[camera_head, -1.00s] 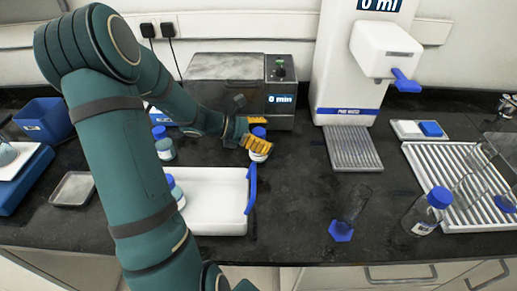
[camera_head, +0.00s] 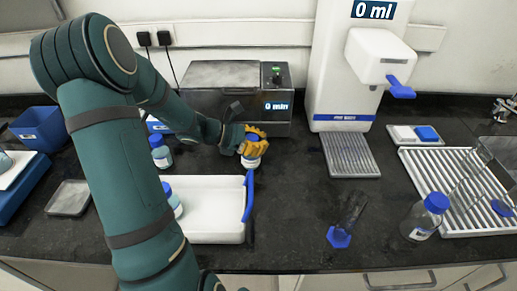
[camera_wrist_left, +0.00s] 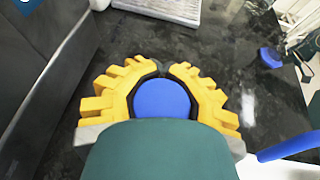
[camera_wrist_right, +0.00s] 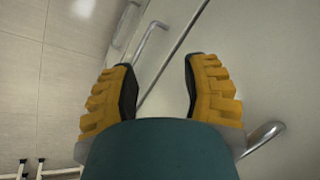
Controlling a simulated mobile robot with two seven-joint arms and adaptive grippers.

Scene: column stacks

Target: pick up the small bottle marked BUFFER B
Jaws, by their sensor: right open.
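A small bottle (camera_head: 252,161) with a blue cap and white label stands on the dark bench in front of the grey box; its label is too small to read. My left gripper (camera_head: 254,133) has its yellow fingers closed around its cap. In the left wrist view the blue cap (camera_wrist_left: 162,98) sits between the fingers, whose tips nearly meet beyond it. My right gripper (camera_wrist_right: 160,85) is open and empty in front of cabinet fronts.
The white tray (camera_head: 215,230) with a blue handle lies just in front of the gripped bottle. The grey box (camera_head: 222,75) stands behind it. The bench between is clear.

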